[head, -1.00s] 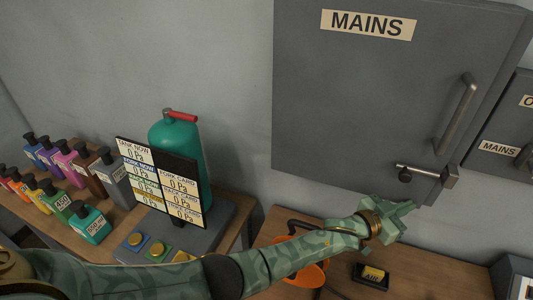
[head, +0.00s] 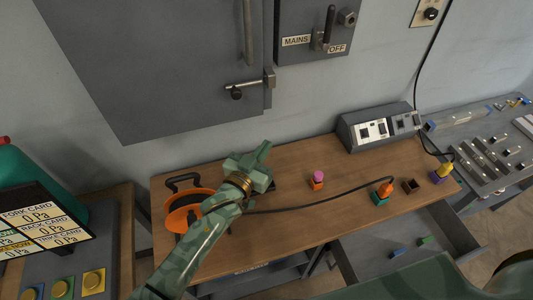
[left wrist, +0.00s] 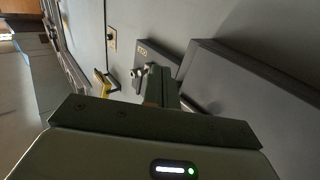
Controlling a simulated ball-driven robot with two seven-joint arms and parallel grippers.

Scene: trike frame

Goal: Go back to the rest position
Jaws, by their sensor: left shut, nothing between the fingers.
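My left gripper (head: 262,152) is green and shut, with nothing between its fingers. My right gripper is out of view; a green part of my own body shows at the bottom right of the head view.
A grey cabinet (head: 150,70) with a latch and a mains switch box (head: 315,30) hang on the wall. The bench holds a grey device (head: 378,130) and several small coloured pieces. A drawer (head: 395,235) stands open below. A gauge board (head: 45,225) is at left.

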